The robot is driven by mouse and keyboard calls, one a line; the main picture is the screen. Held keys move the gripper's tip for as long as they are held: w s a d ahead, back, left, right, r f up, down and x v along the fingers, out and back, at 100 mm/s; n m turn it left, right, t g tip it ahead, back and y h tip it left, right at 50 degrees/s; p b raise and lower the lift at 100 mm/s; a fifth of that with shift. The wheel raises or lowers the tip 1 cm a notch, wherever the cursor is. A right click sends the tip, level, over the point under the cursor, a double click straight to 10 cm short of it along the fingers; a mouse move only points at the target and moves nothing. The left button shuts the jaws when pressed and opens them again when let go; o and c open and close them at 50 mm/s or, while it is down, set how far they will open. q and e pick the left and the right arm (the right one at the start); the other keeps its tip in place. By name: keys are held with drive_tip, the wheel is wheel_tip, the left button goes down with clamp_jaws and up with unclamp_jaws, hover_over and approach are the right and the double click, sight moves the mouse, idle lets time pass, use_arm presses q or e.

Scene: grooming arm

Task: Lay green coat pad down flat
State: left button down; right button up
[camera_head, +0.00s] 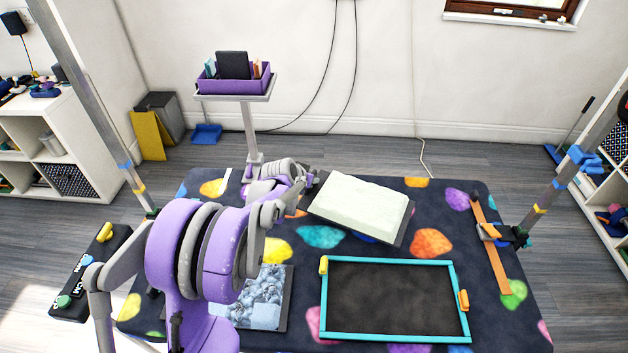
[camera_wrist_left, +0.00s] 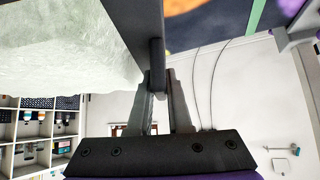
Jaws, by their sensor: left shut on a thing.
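The green coat pad (camera_head: 362,205) is a pale green fuzzy slab on a dark backing board. It is at the back middle of the spotted table, turned at an angle in the head view. It appears tilted; I cannot tell whether its lower edge touches the table. My left gripper (camera_head: 309,180) is at the pad's back left corner, its fingers partly hidden by my arm. In the left wrist view the fingers (camera_wrist_left: 157,82) are shut on the board's dark edge, with the pale green pad (camera_wrist_left: 65,45) beside them. My right gripper is not in view.
A teal-framed dark tray (camera_head: 395,337) with yellow and orange clips lies in front of the pad. A blue-grey fluffy pad (camera_head: 262,294) lies left of it, partly behind my arm. An orange strap (camera_head: 491,250) and post stand at right. A purple bin (camera_head: 234,84) is behind the table.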

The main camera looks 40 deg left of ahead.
sight(311, 192)
use_arm(q)
drive_tip(key=shift+w, duration=0.1)
drive_tip(key=shift+s+r, duration=0.15)
drive_tip(key=shift+s, duration=0.05)
drive_tip(key=shift+w+f+b, duration=0.1)
drive_tip(key=shift+f+b, duration=0.2)
drive_tip(key=shift+f, duration=0.1)
drive_tip(key=shift+f+b, duration=1.65)
drive_tip(key=shift+f, duration=1)
drive_tip(key=c, duration=0.8)
unclamp_jaws()
drive_tip(key=shift+o, duration=0.2)
drive_tip(key=p+v, duration=0.1)
drive_tip(key=v, duration=1)
